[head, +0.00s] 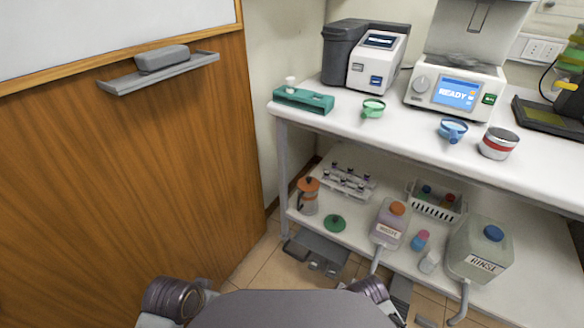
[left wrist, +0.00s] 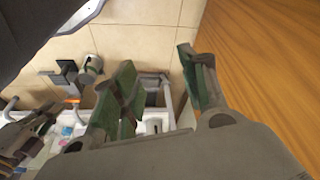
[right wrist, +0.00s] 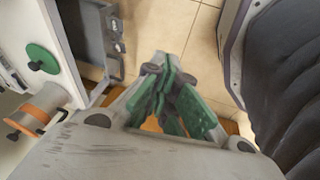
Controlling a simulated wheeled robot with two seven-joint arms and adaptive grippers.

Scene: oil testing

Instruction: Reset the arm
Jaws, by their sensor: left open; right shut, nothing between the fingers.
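My left gripper (left wrist: 158,78) shows in the left wrist view with its green-padded fingers spread apart and nothing between them. It hangs over tan floor tiles, close to the wooden panel. My right gripper (right wrist: 167,75) shows in the right wrist view with its green fingers together and empty. It is above the floor, beside the lower shelf (right wrist: 65,50). In the head view neither gripper is visible; only parts of my own arms and body show along the bottom edge.
A white bench (head: 400,128) carries two machines, a green rack (head: 303,99), cups and a tin. The lower shelf holds an orange-topped pot (head: 307,196), a waste bottle (head: 389,226), a rinse jug (head: 480,249) and a basket. A wooden panel (head: 120,190) stands left.

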